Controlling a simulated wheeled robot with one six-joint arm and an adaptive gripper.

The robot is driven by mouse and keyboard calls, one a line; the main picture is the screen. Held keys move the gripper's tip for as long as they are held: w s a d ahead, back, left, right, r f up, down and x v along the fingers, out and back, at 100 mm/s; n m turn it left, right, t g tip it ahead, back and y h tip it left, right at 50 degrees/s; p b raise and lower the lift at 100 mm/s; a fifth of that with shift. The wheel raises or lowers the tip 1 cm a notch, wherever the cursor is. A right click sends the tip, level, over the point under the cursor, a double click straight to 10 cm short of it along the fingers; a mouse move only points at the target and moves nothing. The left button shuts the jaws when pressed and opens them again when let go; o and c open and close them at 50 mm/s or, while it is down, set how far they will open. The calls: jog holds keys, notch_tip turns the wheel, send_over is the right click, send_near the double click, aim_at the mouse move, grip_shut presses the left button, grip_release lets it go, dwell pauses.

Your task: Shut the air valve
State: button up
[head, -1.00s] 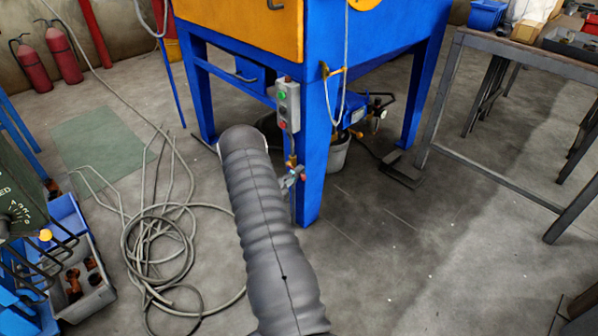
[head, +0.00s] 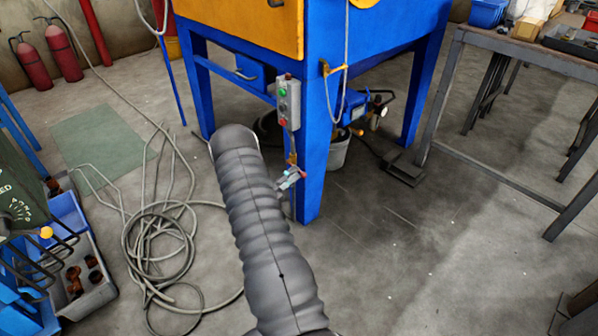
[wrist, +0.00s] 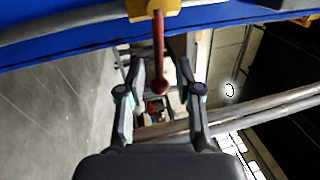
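The air valve shows in the wrist view as a yellow body (wrist: 150,10) with a red lever (wrist: 158,50) ending in a round knob. The lever lies between the two fingers of my gripper (wrist: 158,66), with a visible gap on each side. My gripper is open. In the head view my gripper (head: 290,179) is small, beside the front leg of the blue cabinet, and partly hidden by my arm. A brass-coloured fitting (head: 291,160) shows just above it, and a red bit beside it. I cannot tell the lever's exact angle in the head view.
The blue cabinet (head: 312,110) stands close to my gripper, with a grey button box (head: 289,103) on its leg. A bucket (head: 338,150) is behind the leg. Coiled hose (head: 160,240) lies on the floor at left. A metal table (head: 520,62) stands at right.

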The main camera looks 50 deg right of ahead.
jog(key=v, duration=0.9)
jog(key=shift+a, duration=0.15)
